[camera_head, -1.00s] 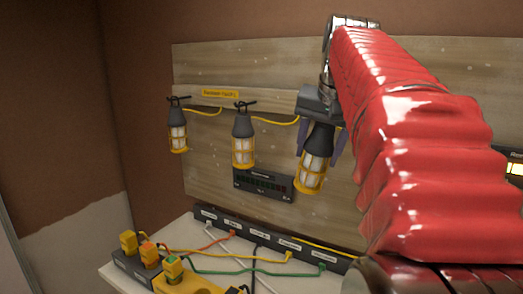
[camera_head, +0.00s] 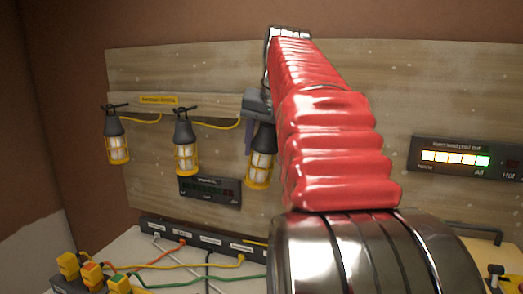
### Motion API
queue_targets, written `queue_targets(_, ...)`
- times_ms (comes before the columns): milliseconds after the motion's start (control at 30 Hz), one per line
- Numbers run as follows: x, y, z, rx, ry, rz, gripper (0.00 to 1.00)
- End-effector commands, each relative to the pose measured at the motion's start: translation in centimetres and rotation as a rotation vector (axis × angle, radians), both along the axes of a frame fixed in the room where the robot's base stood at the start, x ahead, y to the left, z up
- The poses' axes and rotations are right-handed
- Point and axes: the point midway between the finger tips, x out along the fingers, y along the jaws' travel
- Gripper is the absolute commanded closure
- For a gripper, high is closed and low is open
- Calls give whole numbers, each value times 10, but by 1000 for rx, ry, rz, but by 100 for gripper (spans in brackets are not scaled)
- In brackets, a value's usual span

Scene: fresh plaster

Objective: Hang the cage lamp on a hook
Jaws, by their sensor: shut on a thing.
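A cage lamp (camera_head: 261,165) with a dark cap and yellow cage hangs roughly upright in front of the wooden board. My gripper (camera_head: 258,134) is shut on its dark cap from above. My red-sleeved arm covers the right side of the gripper and the lamp's top, so I cannot tell whether a hook is there. Two similar lamps hang from dark hooks to the left: the far left lamp (camera_head: 117,146) and the middle lamp (camera_head: 185,152). Both are lit.
A yellow cable runs along the pale rail (camera_head: 215,106) between the lamps. A dark panel (camera_head: 209,190) sits below, and a lit indicator panel (camera_head: 460,160) is at right. A power strip (camera_head: 195,238) and several cables lie on the white bench (camera_head: 125,250).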

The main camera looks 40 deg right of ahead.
Motion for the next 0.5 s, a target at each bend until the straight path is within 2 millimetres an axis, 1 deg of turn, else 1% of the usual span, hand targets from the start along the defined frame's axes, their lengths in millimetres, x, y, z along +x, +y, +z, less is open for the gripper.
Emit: queue_targets(500, 10, -20, -1, -1, -2, -2, 79)
